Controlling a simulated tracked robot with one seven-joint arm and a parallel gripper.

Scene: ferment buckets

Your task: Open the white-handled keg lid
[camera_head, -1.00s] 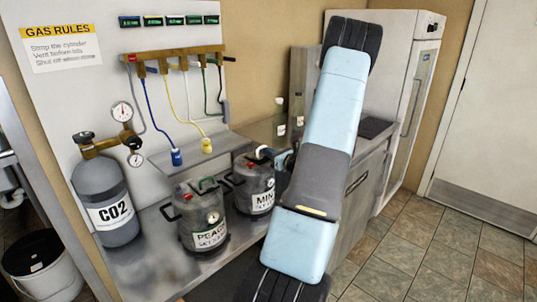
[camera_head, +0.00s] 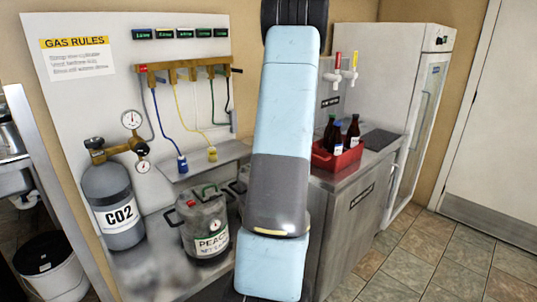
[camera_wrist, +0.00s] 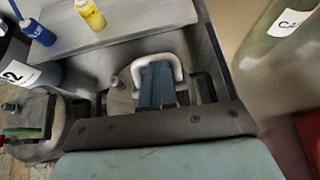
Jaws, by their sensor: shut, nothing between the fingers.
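The white handle (camera_wrist: 174,62) shows in the wrist view as an arch on top of a grey keg (camera_wrist: 118,98). My gripper (camera_wrist: 157,72) is shut and empty, its blue fingers at the handle, overlapping the arch. I cannot tell whether the fingers touch it or reach inside it. My fingers and wrist cover most of the lid, so its hinge and latch are not clear. In the head view my arm hides this keg almost wholly, and the gripper is hidden too.
A green-handled keg labelled PEACH (camera_head: 205,228) stands left, with a CO2 cylinder (camera_head: 113,205) beyond it. Blue (camera_wrist: 38,32) and yellow (camera_wrist: 90,14) hose connectors are near the shelf. A red crate of bottles (camera_head: 336,160) stands right on the counter.

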